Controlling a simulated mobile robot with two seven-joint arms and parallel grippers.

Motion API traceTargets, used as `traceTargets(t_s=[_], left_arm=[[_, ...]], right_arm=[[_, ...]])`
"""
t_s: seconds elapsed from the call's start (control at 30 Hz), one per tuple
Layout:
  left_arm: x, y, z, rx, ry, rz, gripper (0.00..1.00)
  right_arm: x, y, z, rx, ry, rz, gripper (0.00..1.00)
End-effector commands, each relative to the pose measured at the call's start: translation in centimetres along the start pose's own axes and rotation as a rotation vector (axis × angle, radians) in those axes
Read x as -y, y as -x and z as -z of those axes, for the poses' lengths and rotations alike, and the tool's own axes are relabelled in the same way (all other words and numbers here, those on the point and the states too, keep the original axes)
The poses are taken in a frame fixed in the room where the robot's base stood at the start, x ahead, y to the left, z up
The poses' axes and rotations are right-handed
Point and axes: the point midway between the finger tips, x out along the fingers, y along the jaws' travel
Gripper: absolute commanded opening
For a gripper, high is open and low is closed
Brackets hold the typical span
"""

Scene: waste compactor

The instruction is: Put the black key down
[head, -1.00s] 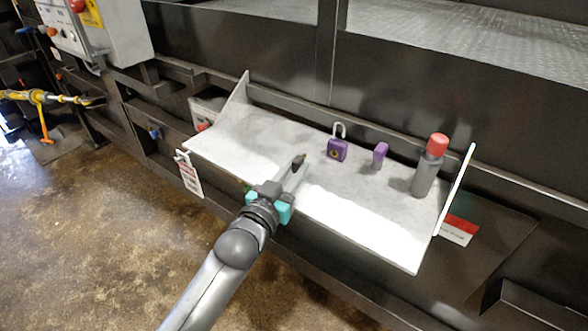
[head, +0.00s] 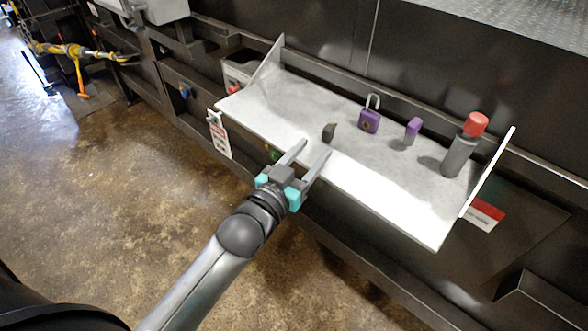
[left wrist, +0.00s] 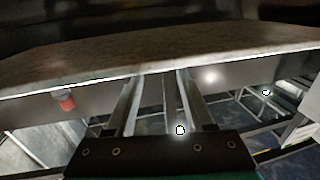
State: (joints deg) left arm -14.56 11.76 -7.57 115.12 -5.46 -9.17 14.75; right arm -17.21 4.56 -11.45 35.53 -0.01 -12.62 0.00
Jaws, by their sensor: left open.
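The black key (head: 329,133) stands on the light grey shelf (head: 285,110), left of the purple padlock, apart from my gripper. My left gripper (head: 311,149) is open and empty at the shelf's front edge, with its fingertips a short way in front of the key. In the left wrist view the two fingers (left wrist: 158,88) are spread with nothing between them, and the shelf edge crosses just beyond them. The key is not visible in that view. My right gripper is not in view.
On the shelf, right of the key, are a purple padlock (head: 369,120), a purple-headed key (head: 412,131) and a grey can with a red cap (head: 463,146). A white tag (head: 219,136) hangs at the shelf's left front corner. Raised side plates bound the shelf.

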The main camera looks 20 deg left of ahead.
Motion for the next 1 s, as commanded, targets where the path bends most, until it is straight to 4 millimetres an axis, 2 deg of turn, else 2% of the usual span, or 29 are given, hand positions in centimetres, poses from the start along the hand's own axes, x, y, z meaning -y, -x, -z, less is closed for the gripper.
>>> traceTargets(t_s=[0.2,0.4,0.57,0.83,0.93,1.0], left_arm=[[0.0,3.5,0.0,0.002,-0.001,0.000,0.54],[0.0,5.6,-0.1,0.001,-0.001,0.000,0.54],[0.0,6.3,0.1,-0.001,-0.001,-0.001,0.54],[0.0,6.4,0.0,0.000,-0.001,0.000,0.54],[0.1,6.4,-1.4,0.029,-0.001,0.004,0.54],[0.3,6.3,-3.8,0.080,0.000,0.012,0.54]], right_arm=[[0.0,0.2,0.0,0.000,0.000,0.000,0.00],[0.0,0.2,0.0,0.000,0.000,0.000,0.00],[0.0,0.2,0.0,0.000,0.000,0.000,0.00],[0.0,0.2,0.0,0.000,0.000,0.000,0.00],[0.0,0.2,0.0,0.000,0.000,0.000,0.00],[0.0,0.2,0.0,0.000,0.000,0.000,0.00]])
